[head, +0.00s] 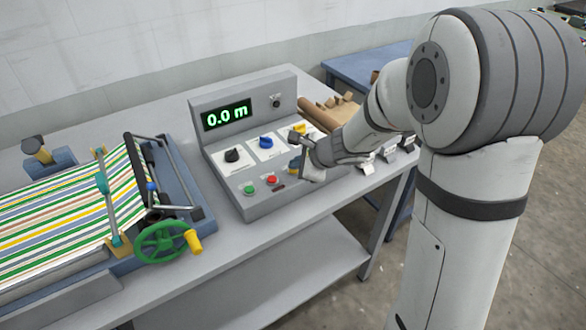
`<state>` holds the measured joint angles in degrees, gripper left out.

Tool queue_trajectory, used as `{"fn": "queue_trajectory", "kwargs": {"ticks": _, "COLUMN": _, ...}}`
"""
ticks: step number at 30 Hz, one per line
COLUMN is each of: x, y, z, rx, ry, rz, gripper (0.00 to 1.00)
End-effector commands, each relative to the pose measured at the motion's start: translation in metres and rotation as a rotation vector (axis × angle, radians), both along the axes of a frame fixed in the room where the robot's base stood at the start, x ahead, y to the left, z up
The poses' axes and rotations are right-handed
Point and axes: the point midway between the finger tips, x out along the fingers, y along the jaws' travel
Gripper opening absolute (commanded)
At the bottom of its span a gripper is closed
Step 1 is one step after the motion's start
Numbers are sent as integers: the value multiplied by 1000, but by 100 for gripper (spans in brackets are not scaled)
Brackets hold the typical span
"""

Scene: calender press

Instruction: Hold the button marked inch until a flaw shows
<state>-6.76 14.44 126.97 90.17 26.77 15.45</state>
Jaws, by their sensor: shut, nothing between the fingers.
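The grey control panel (258,205) stands on the table with a display (227,115) reading 0.0 m in green. A green button (249,189) and a red button (271,180) sit on its front slope. My gripper (296,168) is shut and empty over the right part of this row, just right of the red button. It covers whatever is there, so I cannot tell whether it touches a button. The button labels are too small to read, so I cannot pick out inch. Striped fabric (60,222) lies on the machine at left; no flaw is discernible on it.
Black (233,156), blue (266,142) and yellow knobs sit above the buttons. A green handwheel (160,243) with a yellow handle is at the machine's front. Brown rolls (325,116) lie behind the panel. The grey table (235,260) has bare room in front.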

Motion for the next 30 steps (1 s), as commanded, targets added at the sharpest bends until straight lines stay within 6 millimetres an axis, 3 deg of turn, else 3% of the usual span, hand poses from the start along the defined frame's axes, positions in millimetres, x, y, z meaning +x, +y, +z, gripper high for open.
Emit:
{"fn": "queue_trajectory", "kwargs": {"ticks": 8, "x": 0, "y": 0, "z": 15, "rx": 0, "ry": -1, "rz": -1, "gripper": 0}}
{"fn": "queue_trajectory", "kwargs": {"ticks": 20, "x": 0, "y": 0, "z": 17, "rx": 0, "ry": -1, "rz": -1, "gripper": 0}}
{"fn": "queue_trajectory", "kwargs": {"ticks": 30, "x": 0, "y": 0, "z": 49, "rx": 1, "ry": -2, "rz": 0, "gripper": 0}}
